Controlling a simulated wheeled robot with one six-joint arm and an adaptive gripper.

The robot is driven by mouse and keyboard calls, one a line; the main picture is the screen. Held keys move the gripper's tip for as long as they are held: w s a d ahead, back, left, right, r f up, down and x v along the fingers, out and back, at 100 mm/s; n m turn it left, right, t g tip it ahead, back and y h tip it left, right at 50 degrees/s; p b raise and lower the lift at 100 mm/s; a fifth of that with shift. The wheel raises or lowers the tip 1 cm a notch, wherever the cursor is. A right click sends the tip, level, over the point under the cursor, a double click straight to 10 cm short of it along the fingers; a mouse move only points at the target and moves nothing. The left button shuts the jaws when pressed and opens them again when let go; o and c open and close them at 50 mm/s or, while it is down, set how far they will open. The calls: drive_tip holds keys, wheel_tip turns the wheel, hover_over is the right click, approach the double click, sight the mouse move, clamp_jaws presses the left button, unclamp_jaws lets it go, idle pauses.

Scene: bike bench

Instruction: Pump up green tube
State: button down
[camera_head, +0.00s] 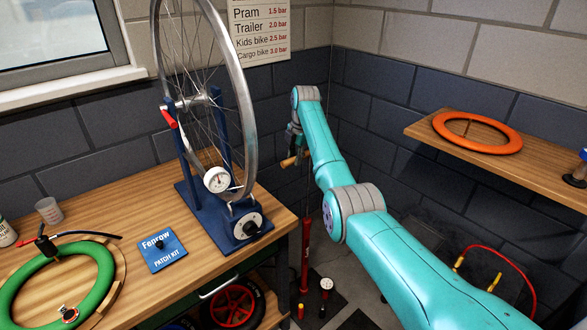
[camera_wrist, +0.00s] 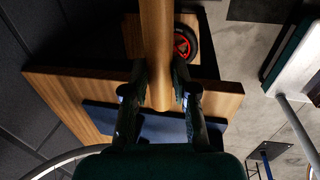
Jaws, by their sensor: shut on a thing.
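The green tube (camera_head: 98,285) lies on a round wooden board on the bench at the lower left. A dark fitting with a red lever (camera_head: 42,238) and a dark hose sits at its far edge. The red floor pump (camera_head: 305,240) stands upright on the floor beyond the bench's right end. My gripper (camera_head: 294,143) is at its wooden handle (camera_head: 290,161), high above the barrel. In the wrist view, my gripper (camera_wrist: 160,92) is shut on the wooden handle (camera_wrist: 157,45). Dial readings are too small to tell.
A bicycle wheel (camera_head: 238,90) stands in a blue stand (camera_head: 182,200) on the bench, near my arm. A blue patch kit (camera_head: 162,250) lies between stand and tube. An orange tube (camera_head: 478,132) lies on the right shelf (camera_head: 560,180). A pressure chart (camera_head: 260,30) hangs behind.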

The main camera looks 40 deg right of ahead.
drive_tip(key=shift+s+d+r, duration=0.3)
drive_tip(key=c, duration=0.9)
unclamp_jaws()
drive_tip(key=shift+r, duration=0.1)
drive_tip(key=shift+a, duration=0.1)
drive_tip(key=shift+w, duration=0.1)
drive_tip(key=s+r, duration=0.1)
drive_tip(key=r, duration=0.3)
drive_tip(key=s+r, duration=0.1)
drive_tip(key=r, duration=0.6)
drive_tip(key=shift+s+r, duration=0.4)
